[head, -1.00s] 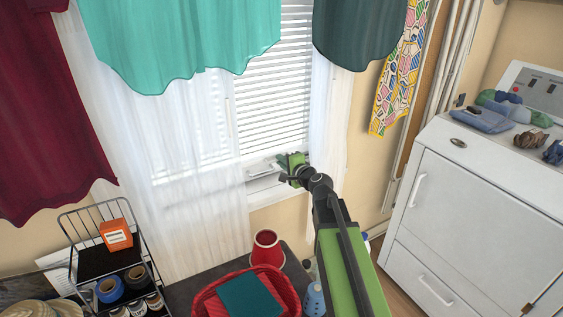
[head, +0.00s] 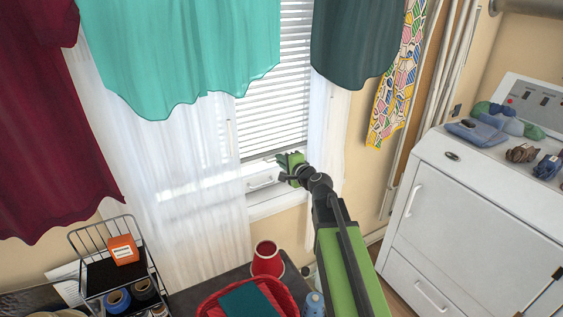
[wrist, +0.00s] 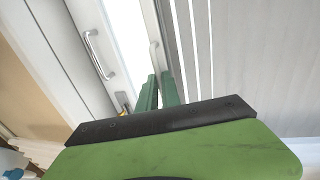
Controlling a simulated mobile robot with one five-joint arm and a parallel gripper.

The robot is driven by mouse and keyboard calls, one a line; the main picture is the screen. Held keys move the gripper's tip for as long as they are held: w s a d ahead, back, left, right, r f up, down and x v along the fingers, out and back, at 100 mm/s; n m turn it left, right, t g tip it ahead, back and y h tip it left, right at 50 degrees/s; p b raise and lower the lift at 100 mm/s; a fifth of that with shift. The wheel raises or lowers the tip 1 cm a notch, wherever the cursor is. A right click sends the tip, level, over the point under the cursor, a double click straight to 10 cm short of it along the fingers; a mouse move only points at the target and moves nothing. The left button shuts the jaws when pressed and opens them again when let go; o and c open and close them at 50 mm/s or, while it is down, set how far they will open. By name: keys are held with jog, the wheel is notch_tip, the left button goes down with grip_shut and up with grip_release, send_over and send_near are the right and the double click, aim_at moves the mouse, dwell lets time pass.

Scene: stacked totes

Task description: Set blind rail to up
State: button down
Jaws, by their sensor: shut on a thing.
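The white blind rail (head: 262,156) runs along the bottom of the slatted blind (head: 275,105) in the window. My gripper (head: 288,162) is at the right part of the rail in the head view. In the wrist view my gripper (wrist: 159,90) has its green fingers closed at a small pale handle on the rail (wrist: 158,25). The fingers hide the spot that they hold. A bright strip of window shows below the rail, so the blind hangs a little above the sill. Sheer and turquoise curtains cover the left part of the blind.
A window handle (head: 262,182) sits just below the rail. A turquoise curtain (head: 180,60) and a dark curtain (head: 355,45) hang above. A red cup (head: 267,259) and a red basket (head: 215,304) stand below. A white cabinet (head: 470,215) is at the right.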

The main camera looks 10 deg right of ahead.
notch_tip(320, 180, up, 46)
jog(key=p, duration=4.3)
jog(key=shift+p, duration=0.3)
jog(key=shift+f, duration=0.1)
jog(key=c, duration=1.6)
grip_release()
jog(key=shift+o, duration=0.2)
jog(key=shift+s, duration=0.1)
